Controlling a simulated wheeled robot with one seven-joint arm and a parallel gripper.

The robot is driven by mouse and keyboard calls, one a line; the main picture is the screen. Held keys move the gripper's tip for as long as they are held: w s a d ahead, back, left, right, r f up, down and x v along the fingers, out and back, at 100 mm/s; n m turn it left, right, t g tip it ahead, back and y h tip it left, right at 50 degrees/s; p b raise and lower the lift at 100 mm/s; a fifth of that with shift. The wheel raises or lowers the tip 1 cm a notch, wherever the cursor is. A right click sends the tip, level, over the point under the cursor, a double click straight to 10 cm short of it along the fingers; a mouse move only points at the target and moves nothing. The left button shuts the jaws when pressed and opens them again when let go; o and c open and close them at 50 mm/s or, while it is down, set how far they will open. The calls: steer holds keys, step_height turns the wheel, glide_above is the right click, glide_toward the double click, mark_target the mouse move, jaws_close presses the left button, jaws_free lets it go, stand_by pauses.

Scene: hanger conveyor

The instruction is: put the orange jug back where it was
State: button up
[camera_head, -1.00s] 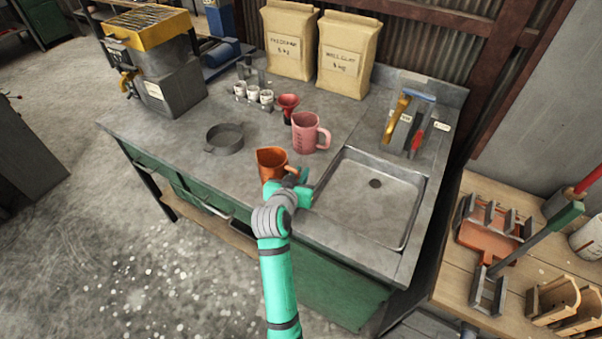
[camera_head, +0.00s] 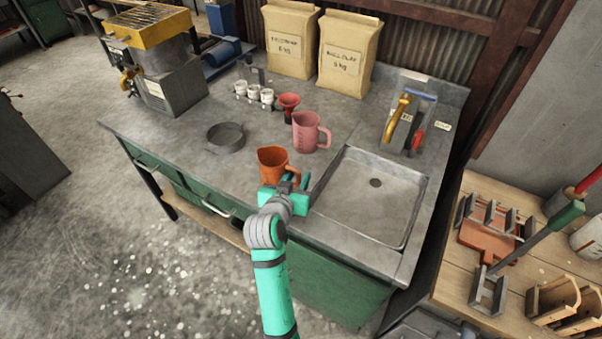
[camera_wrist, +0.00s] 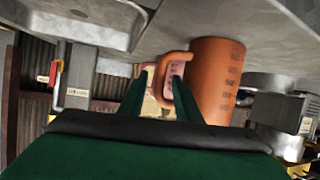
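The orange jug (camera_head: 272,165) stands upright on the grey counter, left of the sink, with its handle toward the lower right. My gripper (camera_head: 296,183) is just in front of it on the handle side. In the wrist view, where the scene appears upside down, the jug (camera_wrist: 217,75) and its looped handle (camera_wrist: 175,58) are beyond my gripper's green fingers (camera_wrist: 160,88). The fingers are spread apart, with the handle near the tips and no grip on it visible. Part of the jug's lower side is hidden by my gripper in the head view.
A pink jug (camera_head: 306,132) and red funnel (camera_head: 289,105) stand behind the orange jug. A dark round pan (camera_head: 226,138) is to the left. The sink (camera_head: 335,205) lies right. Paper bags (camera_head: 345,60) stand at the back. Counter between pan and orange jug is clear.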

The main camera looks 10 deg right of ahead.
steer(key=v, duration=0.8)
steer(key=shift+s, duration=0.1)
